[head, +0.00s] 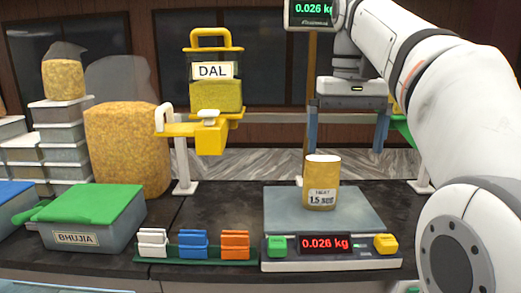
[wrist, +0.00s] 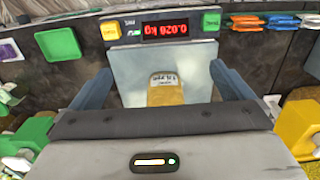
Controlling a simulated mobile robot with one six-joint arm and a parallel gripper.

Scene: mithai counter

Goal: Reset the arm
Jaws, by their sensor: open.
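My gripper (head: 347,138) hangs over the counter at the right of the head view. Its two blue-grey fingers are wide apart with nothing between them. A small yellow-brown cup (head: 321,170) with a white label stands upright on the grey pan of the weighing scale (head: 280,205). The cup appears below the fingers and is not touching them. In the wrist view the cup (wrist: 165,95) shows between the two fingers (wrist: 160,88), partly hidden by the gripper body. The scale's red display reads 0.026 kg.
A yellow DAL dispenser (head: 213,115) stands on a bracket left of the scale. A green-lidded BHUJIA box (head: 85,232) and a green tray (head: 150,260) of white, blue and orange clips lie at front left. Stacked boxes (head: 68,112) and a snack-filled jar (head: 125,150) stand behind.

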